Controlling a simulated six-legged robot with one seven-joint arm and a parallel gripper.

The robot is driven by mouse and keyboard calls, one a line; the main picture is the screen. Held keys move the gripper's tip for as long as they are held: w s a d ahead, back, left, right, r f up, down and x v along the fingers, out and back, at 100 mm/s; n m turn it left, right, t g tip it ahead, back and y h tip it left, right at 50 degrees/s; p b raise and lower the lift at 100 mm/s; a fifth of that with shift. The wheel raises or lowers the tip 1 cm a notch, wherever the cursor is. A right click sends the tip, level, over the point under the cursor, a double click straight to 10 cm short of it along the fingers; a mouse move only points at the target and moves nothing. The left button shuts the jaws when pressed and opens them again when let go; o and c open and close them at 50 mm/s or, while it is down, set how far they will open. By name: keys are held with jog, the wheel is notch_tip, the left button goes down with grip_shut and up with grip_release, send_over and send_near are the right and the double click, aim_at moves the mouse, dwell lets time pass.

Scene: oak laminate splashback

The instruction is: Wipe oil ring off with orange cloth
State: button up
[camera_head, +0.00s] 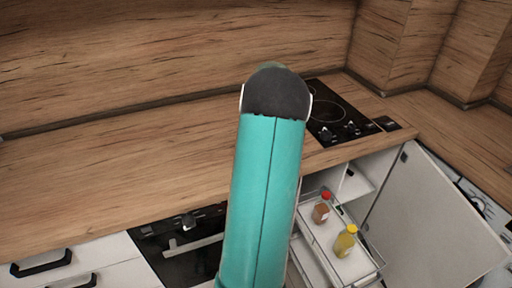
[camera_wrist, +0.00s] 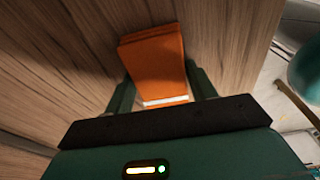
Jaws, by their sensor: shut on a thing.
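The orange cloth (camera_wrist: 155,66) is folded into a block and sits between the two fingers of my gripper (camera_wrist: 160,90) in the wrist view. The gripper is shut on it, over the wood-look worktop. In the head view my teal arm hides the gripper and the cloth. I cannot make out the oil ring in either view.
The oak worktop (camera_head: 130,150) is clear to the left of my arm. A black hob (camera_head: 340,115) lies to the right. Below it, a pull-out rack with a red-capped bottle (camera_head: 321,211) and a yellow bottle (camera_head: 345,243) stands open beside an open white door (camera_head: 430,215).

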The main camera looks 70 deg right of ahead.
jog(key=shift+w+d, duration=0.35)
jog(key=shift+d, duration=0.05)
jog(key=shift+r, duration=0.15)
jog(key=shift+r, duration=2.45)
